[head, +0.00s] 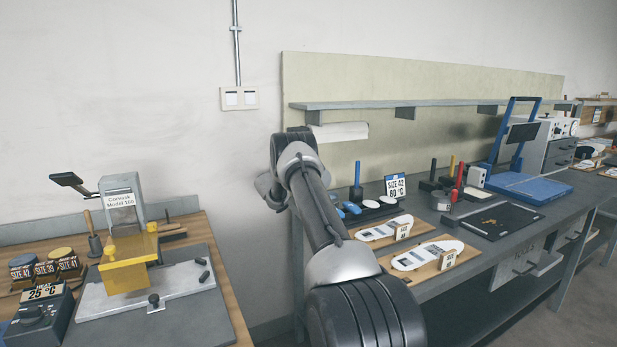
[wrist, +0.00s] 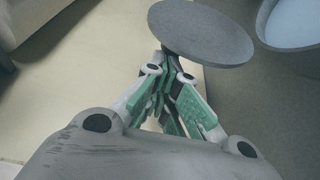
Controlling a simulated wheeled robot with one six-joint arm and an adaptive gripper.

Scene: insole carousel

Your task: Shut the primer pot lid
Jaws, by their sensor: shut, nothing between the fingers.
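In the wrist view, a grey round disc (wrist: 203,32), which looks like the primer pot lid, is at the top centre, just beyond my fingertips. A round grey pot (wrist: 262,28) with a pale blue inside is cut off at the upper right corner; it is open, and the disc is beside its mouth. My gripper (wrist: 172,68) is shut and empty, its green-padded fingers together just below the disc's lower left edge. I cannot tell if they touch it. In the head view my arm hides my gripper, and I cannot make out the pot there.
In the head view, a wooden bench (head: 222,303) with a yellow press block (head: 127,272) stands at the left. A grey bench at the right carries insole boards (head: 440,262), a tool rack and a blue frame press (head: 527,187). A grey shelf (head: 440,105) runs above it.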

